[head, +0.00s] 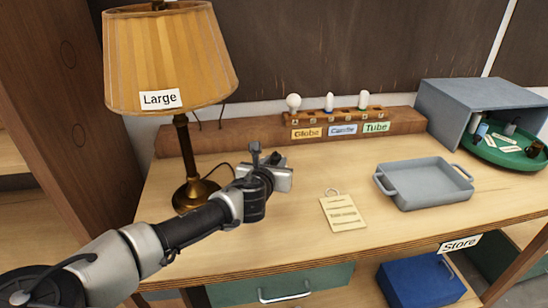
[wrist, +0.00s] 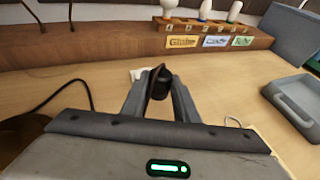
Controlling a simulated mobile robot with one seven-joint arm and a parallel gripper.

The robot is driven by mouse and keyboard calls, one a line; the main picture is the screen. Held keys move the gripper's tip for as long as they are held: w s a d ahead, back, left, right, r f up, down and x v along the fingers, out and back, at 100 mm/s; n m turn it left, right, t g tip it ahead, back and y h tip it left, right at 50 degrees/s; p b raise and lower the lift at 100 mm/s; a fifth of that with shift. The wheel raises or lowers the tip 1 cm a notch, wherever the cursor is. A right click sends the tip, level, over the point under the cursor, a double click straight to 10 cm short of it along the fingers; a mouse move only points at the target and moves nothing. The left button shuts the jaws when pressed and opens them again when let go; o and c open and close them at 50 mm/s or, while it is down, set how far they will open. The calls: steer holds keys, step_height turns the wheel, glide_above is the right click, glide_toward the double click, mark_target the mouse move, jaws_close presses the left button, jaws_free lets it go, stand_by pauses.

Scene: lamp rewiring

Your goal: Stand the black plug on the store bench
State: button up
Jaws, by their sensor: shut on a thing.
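My gripper (wrist: 160,92) is shut on a small dark piece, which looks like the black plug (wrist: 158,88), in the wrist view. It shows black with a brownish edge between the fingertips. In the head view my gripper (head: 276,176) is over the bench, right of the lamp base, and its own body hides the plug. The store bench (head: 300,240) is a light wooden top with a "Store" label (head: 459,244) on its front edge. I cannot tell whether the plug touches the bench top.
A lamp labelled "Large" (head: 183,140) stands at left, its dark cord (wrist: 62,88) on the bench. A rack with bulbs (head: 400,122) lines the back. A grey tray (head: 428,205), a paper tag (head: 343,212) and a grey open box (head: 455,100) with a green round tray (head: 490,157) are at right.

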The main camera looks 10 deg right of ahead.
steer(key=p, duration=0.1)
glide_above(275, 205)
steer(key=shift+d, duration=0.1)
stand_by(0.5)
steer(key=shift+f+b, duration=1.35)
steer(key=shift+f, duration=1)
steer(key=shift+f, duration=0.35)
steer(key=o, duration=1.1)
steer(key=shift+o, duration=0.2)
